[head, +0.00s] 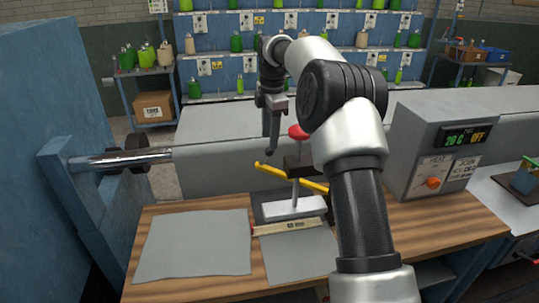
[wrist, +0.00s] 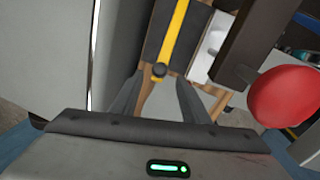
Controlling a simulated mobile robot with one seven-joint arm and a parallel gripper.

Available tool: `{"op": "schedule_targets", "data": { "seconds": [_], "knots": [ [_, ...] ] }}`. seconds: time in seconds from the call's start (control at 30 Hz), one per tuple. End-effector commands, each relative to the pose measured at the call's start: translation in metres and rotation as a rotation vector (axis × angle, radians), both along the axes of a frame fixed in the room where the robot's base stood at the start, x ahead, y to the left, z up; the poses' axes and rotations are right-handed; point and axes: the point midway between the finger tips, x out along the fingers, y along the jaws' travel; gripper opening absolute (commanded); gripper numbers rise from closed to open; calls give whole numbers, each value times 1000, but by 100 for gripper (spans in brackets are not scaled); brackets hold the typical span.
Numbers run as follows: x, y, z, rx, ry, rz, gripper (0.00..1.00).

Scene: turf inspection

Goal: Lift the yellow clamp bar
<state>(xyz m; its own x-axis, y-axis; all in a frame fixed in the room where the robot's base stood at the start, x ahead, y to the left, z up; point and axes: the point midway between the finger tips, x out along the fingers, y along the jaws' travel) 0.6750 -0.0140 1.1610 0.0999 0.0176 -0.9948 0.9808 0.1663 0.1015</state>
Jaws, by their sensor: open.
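The yellow clamp bar (head: 270,170) slants above a small press-like device on the wooden bench, its left end higher and its right part passing behind my arm. In the wrist view, the yellow bar (wrist: 174,38) runs down from the top edge to a dark round end between and just beyond my fingertips. My gripper (wrist: 158,85) is open and empty, its two fingers spread on either side of that end. In the head view, my gripper (head: 271,145) hangs above the bar's left end, apart from it.
A red knob (head: 298,132) on a dark post stands close to my gripper; it also shows at the right in the wrist view (wrist: 288,96). A grey control box (head: 434,150) stands right. A grey sheet (head: 195,243) lies flat at the bench's left.

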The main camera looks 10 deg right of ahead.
Motion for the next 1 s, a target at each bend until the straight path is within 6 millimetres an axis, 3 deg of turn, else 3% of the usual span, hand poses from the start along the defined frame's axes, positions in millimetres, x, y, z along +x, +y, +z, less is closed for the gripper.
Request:
{"op": "schedule_targets", "data": {
  "seconds": [0.1, 0.3, 0.5, 0.77, 1.0],
  "knots": [
    [2, 0, -27, -1, 4, 0, 42],
    [5, 1, -57, -1, 2, 0, 42],
    [7, 1, -69, -1, 0, 0, 42],
    [7, 1, -70, -1, 0, 0, 42],
    [7, 1, -70, -1, 0, 0, 3]
  ]
}}
